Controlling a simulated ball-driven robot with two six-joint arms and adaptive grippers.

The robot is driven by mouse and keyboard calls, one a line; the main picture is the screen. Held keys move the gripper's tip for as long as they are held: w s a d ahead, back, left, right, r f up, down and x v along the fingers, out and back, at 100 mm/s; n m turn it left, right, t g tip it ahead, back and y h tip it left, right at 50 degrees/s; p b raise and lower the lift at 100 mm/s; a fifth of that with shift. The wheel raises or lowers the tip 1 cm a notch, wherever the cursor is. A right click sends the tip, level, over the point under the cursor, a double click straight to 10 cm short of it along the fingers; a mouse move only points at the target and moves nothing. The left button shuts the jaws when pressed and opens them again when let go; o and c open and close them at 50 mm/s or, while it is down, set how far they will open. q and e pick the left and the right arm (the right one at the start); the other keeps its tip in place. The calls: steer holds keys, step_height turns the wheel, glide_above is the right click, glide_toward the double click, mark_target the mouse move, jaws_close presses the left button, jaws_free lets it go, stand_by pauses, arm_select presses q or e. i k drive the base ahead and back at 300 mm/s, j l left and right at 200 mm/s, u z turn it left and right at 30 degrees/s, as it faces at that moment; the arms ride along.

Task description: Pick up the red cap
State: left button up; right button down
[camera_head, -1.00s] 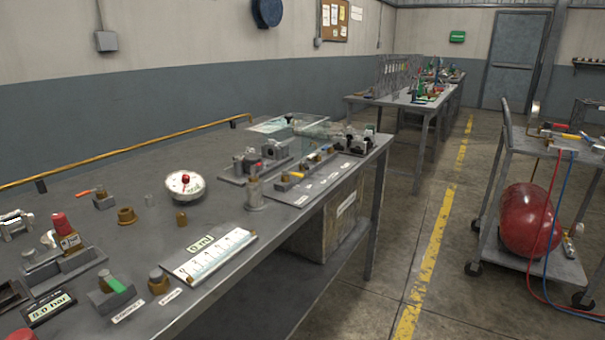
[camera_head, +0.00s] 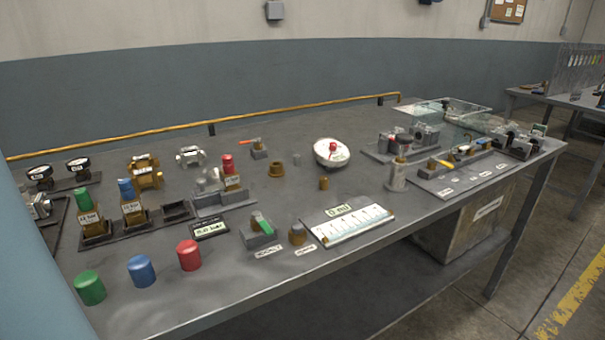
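A red cap (camera_head: 189,255) stands upright on the grey workbench (camera_head: 330,285) near its front edge, at the lower left of the head view. A blue cap (camera_head: 141,270) and a green cap (camera_head: 89,288) stand in a row to its left, apart from it. Another red-topped piece (camera_head: 228,164) sits on a brass valve body farther back. Neither of my grippers shows in the head view.
Bare bench surrounds the caps.

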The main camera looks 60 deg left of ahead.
mark_target(188, 251)
steer(key=u, duration=2.3)
